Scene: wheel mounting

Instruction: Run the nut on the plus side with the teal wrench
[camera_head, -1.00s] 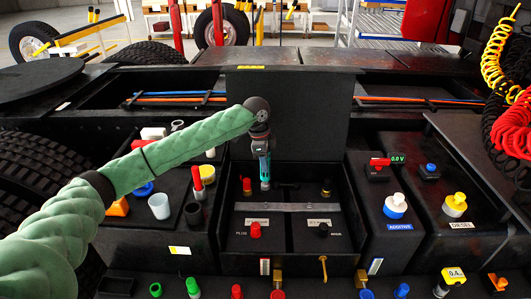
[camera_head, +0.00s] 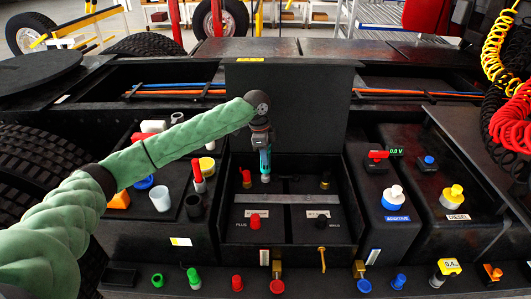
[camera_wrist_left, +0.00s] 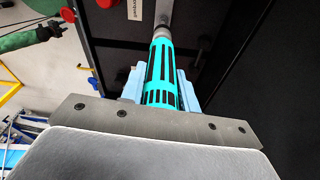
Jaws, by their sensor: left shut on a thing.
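My left gripper (camera_head: 263,138) is shut on the teal wrench (camera_head: 265,160) and holds it upright, tip down, over the open black box (camera_head: 237,236). In the left wrist view the wrench's teal body (camera_wrist_left: 161,75) sits between the pale blue fingers, its grey nose towards the box. The red terminal post (camera_head: 246,178) on the plus side stands just left of the wrench tip. I cannot tell whether the tip touches anything, and no nut can be made out. A red cap (camera_head: 254,221) stands near the PLUS label. My right gripper is not in view.
A grey bar (camera_head: 300,199) crosses the box. A brass post (camera_head: 326,180) and a black cap (camera_head: 321,222) stand on its minus side. The raised lid (camera_head: 300,95) rises behind. A tray with a white cup (camera_head: 160,198) lies left; fluid caps (camera_head: 393,199) stand right.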

